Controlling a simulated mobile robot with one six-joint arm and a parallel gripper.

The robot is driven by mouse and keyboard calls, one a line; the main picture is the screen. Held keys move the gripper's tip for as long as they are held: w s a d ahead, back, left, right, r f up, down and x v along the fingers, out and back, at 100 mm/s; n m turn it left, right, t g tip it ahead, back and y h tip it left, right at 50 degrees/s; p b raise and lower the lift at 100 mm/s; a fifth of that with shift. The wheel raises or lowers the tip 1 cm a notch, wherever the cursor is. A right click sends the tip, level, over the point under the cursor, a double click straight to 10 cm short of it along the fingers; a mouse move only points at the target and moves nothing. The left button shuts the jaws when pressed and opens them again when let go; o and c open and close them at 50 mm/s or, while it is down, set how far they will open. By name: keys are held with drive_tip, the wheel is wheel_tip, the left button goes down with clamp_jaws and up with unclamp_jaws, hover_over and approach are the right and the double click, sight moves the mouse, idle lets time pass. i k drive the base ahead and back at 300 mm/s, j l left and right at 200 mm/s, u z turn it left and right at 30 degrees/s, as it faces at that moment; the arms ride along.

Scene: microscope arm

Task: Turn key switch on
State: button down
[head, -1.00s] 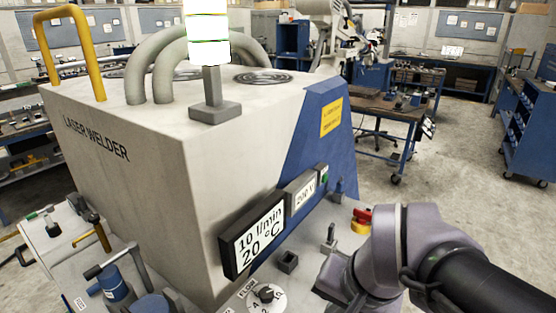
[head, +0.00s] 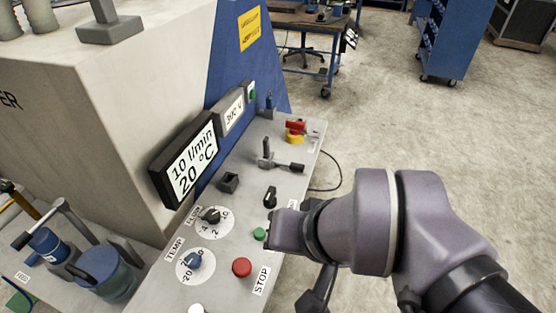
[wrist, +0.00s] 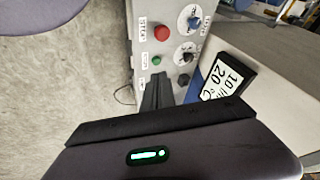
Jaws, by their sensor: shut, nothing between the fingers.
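A small black upright piece (head: 270,196) on the sloping grey control panel (head: 215,265) looks like the key switch. I cannot make out its on or off position. In the head view, my gripper (head: 269,229) is low at the panel's right edge, just below the black piece and beside the green button (head: 259,234). In the wrist view, my dark fingers (wrist: 157,88) are together with nothing between them, and they point toward the green button (wrist: 157,61). I cannot tell whether they touch the panel. The key switch is not clearly seen in the wrist view.
A red stop button (head: 242,267), a blue temperature knob (head: 194,261) and a black flow knob (head: 211,216) lie near my gripper. A red-yellow switch (head: 295,132) and a cabled plug (head: 290,167) are farther back.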

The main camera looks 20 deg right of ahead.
sight(269, 163)
drive_tip(key=i+l, duration=0.65)
drive_tip(key=i, duration=0.1)
